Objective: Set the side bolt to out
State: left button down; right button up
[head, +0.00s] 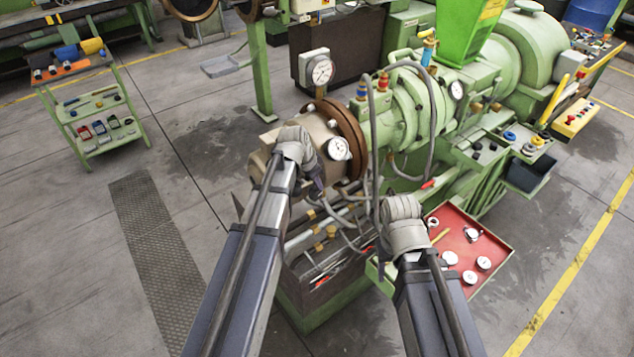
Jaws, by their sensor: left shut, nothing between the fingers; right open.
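Grey hoses (432,110) loop over the extruder barrel. A green tool cart (62,100) stands far left.

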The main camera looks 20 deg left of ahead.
pick_arm(q)
notch_tip(320, 180, down, 10)
jog(key=m+t+y+b, duration=0.1)
jog(key=t+y+b, duration=0.3)
jog(key=b, duration=0.9)
jog(key=shift+y+b, duration=0.3)
jog(key=shift+y, duration=0.1)
pick_arm(e)
notch_tip(320, 180, down, 14)
jog(key=shift+r, duration=0.1)
pick_arm(q)
jog(key=shift+d, duration=0.1)
